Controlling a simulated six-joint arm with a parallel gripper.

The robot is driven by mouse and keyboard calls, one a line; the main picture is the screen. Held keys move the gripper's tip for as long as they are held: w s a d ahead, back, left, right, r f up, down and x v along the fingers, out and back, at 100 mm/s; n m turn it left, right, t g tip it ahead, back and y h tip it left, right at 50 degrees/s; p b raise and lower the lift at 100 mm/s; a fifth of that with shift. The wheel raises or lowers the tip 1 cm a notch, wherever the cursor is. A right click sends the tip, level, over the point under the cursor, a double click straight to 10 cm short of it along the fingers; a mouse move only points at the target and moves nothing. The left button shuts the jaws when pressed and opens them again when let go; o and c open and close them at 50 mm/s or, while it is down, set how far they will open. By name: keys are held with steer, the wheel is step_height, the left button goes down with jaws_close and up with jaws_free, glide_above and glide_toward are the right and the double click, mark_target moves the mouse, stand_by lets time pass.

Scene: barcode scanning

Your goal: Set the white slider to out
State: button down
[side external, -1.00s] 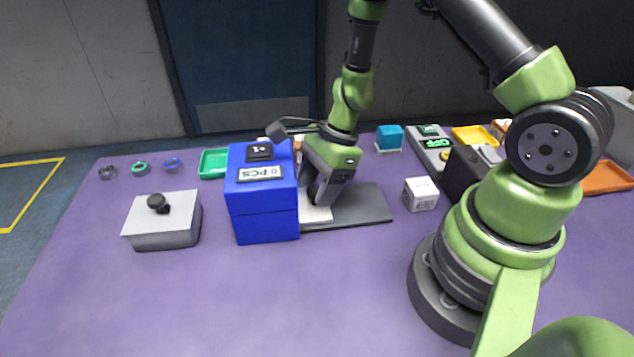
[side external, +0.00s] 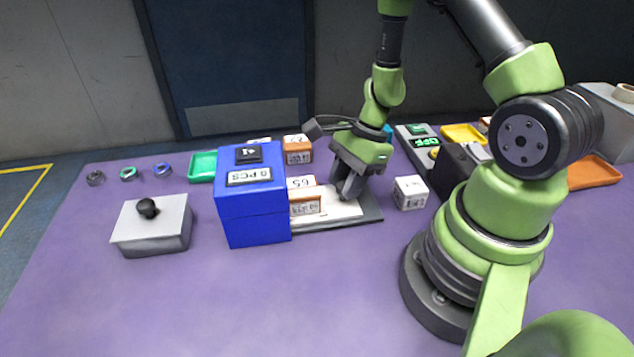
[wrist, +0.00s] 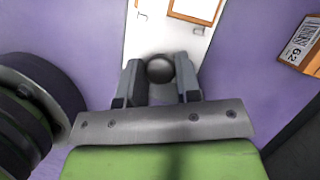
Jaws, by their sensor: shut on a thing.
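The white slider (side external: 340,212) is a flat white plate on a dark base plate (side external: 367,217), reaching out to the right from beside the blue box (side external: 253,205). My gripper (side external: 347,194) is low over the slider's right part. In the wrist view my gripper (wrist: 160,88) is shut on the slider's dark round knob (wrist: 160,68), with a finger on each side, and the white slider (wrist: 143,42) runs away from it. An orange and white box (side external: 306,206) is on the slider near the blue box. In the side view the fingers hide the knob.
A white cube (side external: 410,192) stands right of the base plate. A grey box with a black knob (side external: 152,232) is at left. Another orange and white box (side external: 297,150) stands behind. A green tray (side external: 202,167) is at back left. The purple table's front is clear.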

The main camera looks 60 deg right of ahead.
steer(key=shift+s+d, duration=1.25)
steer(key=c, duration=0.8)
jaws_free()
steer(key=shift+d+r, duration=0.15)
steer(key=shift+r, duration=0.35)
steer(key=v, duration=0.9)
